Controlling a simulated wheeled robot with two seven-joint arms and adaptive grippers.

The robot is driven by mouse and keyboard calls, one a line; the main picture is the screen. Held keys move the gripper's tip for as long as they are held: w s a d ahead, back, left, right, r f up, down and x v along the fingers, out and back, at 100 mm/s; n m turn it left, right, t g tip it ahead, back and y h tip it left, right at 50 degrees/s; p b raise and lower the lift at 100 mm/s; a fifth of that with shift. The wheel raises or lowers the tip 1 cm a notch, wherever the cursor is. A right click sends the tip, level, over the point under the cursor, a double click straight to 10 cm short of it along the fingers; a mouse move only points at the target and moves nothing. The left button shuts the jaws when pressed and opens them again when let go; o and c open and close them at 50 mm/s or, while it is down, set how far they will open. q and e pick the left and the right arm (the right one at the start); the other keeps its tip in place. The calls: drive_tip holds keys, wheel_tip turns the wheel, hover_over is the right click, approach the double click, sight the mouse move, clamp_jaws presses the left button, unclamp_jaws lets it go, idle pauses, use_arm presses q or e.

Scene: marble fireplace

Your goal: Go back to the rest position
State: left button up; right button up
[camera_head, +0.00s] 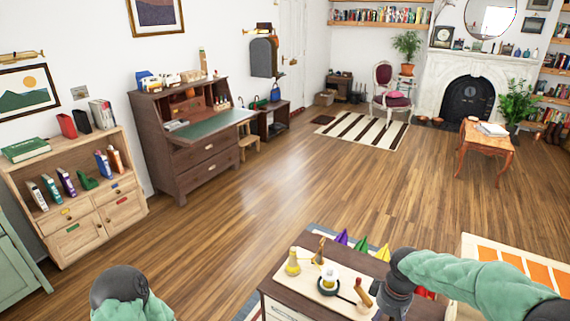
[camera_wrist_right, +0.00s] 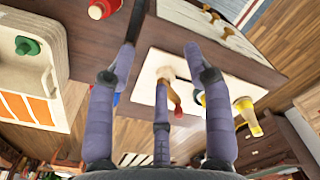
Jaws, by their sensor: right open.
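My right gripper (camera_head: 392,304) reaches down at the right side of a small dark wooden cabinet (camera_head: 285,278) in the head view. In the right wrist view its grey-purple fingers (camera_wrist_right: 160,76) are spread apart, with nothing held between them.
Coloured cones (camera_head: 361,245) show behind. A bookshelf (camera_head: 75,200) and desk (camera_head: 190,140) line the left wall. The middle floor is clear.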

drive_tip(key=s+a+f+m+y, duration=0.1)
drive_tip(key=s+a+f+y, duration=0.15)
drive_tip(key=a+f, duration=0.5)
drive_tip(key=s+a+f+m+y, duration=0.1)
drive_tip(key=s+a+f+m, duration=0.2)
drive_tip(key=f, duration=0.7)
drive_tip(key=s+a+f+m, duration=0.3)
drive_tip(key=s+a+f, duration=0.3)
drive_tip(key=s, duration=0.5)
drive_tip(key=shift+s+x, duration=0.2)
drive_tip(key=shift+x, duration=1)
